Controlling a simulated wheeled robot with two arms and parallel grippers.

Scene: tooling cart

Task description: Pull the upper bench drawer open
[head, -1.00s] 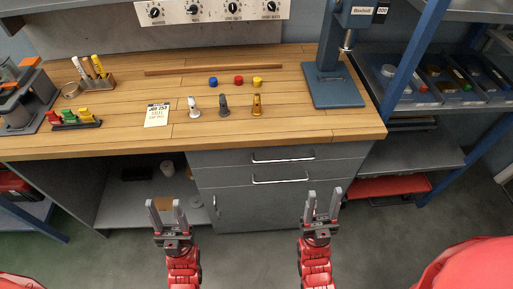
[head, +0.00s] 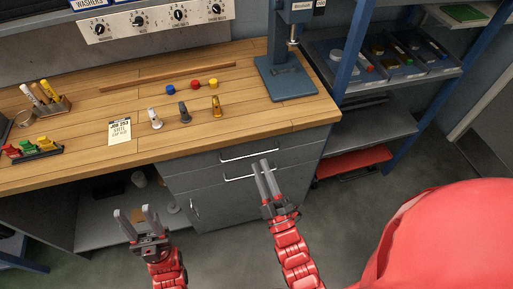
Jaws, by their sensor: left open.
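The upper bench drawer (head: 205,162) is shut, flush in the grey cabinet under the wooden top. Its silver bar handle (head: 236,158) runs across its front. The lower drawer (head: 190,182) is also shut and has a similar handle (head: 236,178). My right gripper (head: 262,163) is in front of the drawers, its fingertips overlapping the area between the two handles in the picture. Its fingers look close together, and I cannot tell whether they are open or touch a handle. My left gripper (head: 133,211) is open and empty, low in front of the open shelf space.
The bench top (head: 250,105) holds a card (head: 120,131), small upright tools, coloured caps and a blue press (head: 287,77). A cupboard door is below the drawers. A blue-framed rack (head: 375,130) stands at the right. The floor before the drawers is clear.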

